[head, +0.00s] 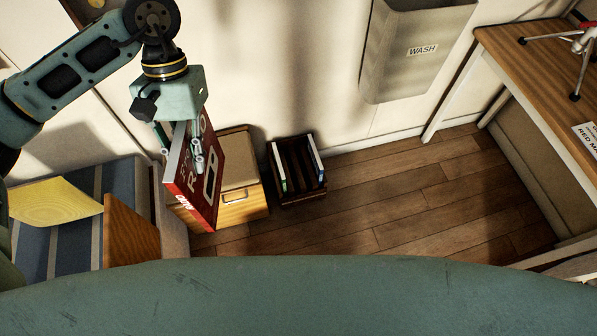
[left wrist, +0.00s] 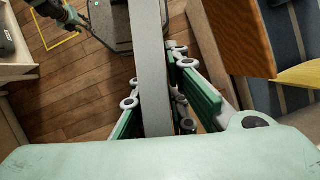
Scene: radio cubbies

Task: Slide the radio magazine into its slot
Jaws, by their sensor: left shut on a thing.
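A red magazine with white lettering (head: 206,190) hangs upright, slightly tilted, in my left gripper (head: 181,158) at left of centre in the head view. In the left wrist view the fingers (left wrist: 156,105) are shut on it from both sides, and it shows as a grey strip (left wrist: 150,60). A dark wooden rack with slots (head: 304,200) stands on the floor to the right of the magazine. Thin items stand in its left (head: 278,168) and right (head: 316,156) sides; the middle slots look empty. The magazine is apart from the rack.
A wooden box with a tan top (head: 243,208) stands behind the magazine, left of the rack. A striped seat (head: 35,245) with a yellow sheet (head: 55,200) is at left. A bin marked WASH (head: 415,50) hangs on the wall. The floor (head: 420,205) right of the rack is clear.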

